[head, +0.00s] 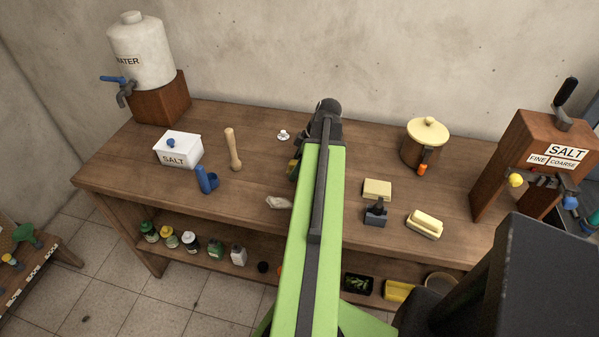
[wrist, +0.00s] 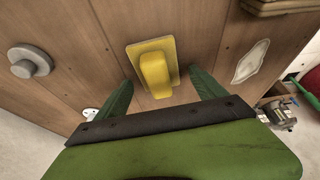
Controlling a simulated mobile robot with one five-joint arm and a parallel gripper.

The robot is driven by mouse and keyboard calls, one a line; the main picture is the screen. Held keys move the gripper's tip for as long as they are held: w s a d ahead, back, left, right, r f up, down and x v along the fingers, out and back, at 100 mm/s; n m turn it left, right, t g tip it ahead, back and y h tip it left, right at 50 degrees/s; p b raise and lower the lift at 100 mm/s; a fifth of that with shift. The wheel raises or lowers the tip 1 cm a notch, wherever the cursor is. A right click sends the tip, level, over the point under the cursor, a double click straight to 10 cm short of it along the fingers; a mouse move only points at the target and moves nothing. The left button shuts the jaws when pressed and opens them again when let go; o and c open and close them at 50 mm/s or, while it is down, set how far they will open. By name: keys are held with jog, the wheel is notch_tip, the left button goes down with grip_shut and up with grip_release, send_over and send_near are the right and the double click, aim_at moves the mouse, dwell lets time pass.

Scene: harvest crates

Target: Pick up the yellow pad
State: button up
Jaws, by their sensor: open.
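The yellow pad (wrist: 136,56), a flat rectangular plate with a raised rounded grip, lies on the wooden table in the wrist view. My gripper (wrist: 162,77) is open, its two green fingers on either side of the near end of the pad's raised grip. The fingers look apart from the pad, and nothing is held. How high they are above the table is hard to tell. In the head view, only a small yellow bit (head: 292,166) shows at the left edge of my arm, which hides the rest.
A round grey-white knob (wrist: 30,61) and a pale diamond-shaped piece (wrist: 250,61) lie on either side of the pad.

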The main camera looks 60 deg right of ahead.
aim_at(291, 162)
jog(key=c, duration=1.5)
jog(key=shift+r+p, duration=0.55)
jog(key=shift+r, duration=0.05)
notch_tip(291, 162, up, 4)
jog(key=p, duration=0.4)
jog(key=s+r+p, duration=0.2)
jog(key=s, duration=0.2)
jog(key=s+r+p, duration=0.2)
jog(key=s, duration=0.1)
jog(key=s+r+p, duration=0.2)
jog(key=s, duration=0.2)
jog(key=shift+s+a, duration=0.2)
jog(key=shift+s, duration=0.15)
